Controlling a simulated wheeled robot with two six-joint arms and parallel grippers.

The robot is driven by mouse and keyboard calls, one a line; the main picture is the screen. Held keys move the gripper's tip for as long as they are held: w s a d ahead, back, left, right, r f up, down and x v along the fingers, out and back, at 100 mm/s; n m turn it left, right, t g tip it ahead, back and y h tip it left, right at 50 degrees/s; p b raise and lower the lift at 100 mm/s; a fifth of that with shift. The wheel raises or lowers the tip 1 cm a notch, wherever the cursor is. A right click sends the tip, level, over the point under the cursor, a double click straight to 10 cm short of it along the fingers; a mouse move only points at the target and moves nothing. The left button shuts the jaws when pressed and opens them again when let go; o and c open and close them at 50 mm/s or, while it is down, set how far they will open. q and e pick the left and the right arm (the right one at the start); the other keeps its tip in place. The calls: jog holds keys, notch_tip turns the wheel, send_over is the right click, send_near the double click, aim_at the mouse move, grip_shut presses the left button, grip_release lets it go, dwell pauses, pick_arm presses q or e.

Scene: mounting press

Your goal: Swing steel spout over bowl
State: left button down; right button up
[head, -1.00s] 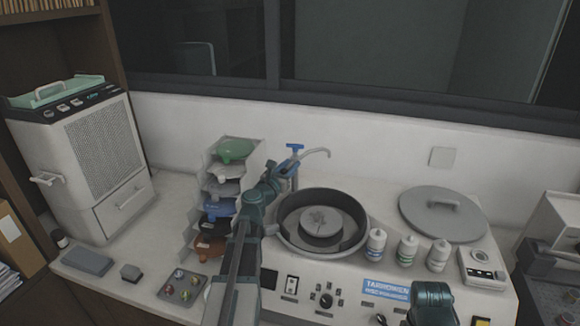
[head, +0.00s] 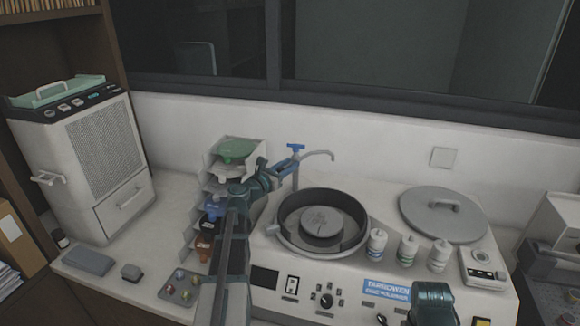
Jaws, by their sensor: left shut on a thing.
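The bowl (head: 285,236) is a round dark basin with a grey disc inside. My left gripper (head: 287,168) is at the tap post, left of the bowl's back rim, shut on the steel spout; its fingers hide the exact contact. My right gripper is out of view; only part of my right arm shows at the bottom.
Several small bottles (head: 408,250) stand right of the bowl on the white press. A grey lid (head: 424,217) lies behind them. A tiered rack (head: 222,160) of coloured scoops stands left, partly behind my arm. A white cabinet unit (head: 88,150) is farther left.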

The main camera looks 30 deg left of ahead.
pick_arm(q)
jog(key=shift+w+a+m+g+h, duration=0.4)
jog(key=shift+m+g+h, duration=1.1)
jog(key=shift+h, duration=0.55)
jog(key=shift+w+a+m+g+h, duration=0.25)
jog(key=shift+a+m+g+h, duration=0.25)
jog(key=shift+m+g+h, duration=1.1)
jog(key=shift+w+a+m+g+h, duration=0.4)
jog(key=shift+m+g+h, duration=0.5)
jog(key=shift+m+h, duration=1.35)
jog(key=shift+s+n+g+h, duration=0.1)
jog(key=shift+n+g+h, duration=0.2)
jog(key=shift+h, duration=0.2)
jog(key=c, duration=0.7)
grip_release()
jog(key=shift+d, duration=0.1)
jog(key=v, duration=1.4)
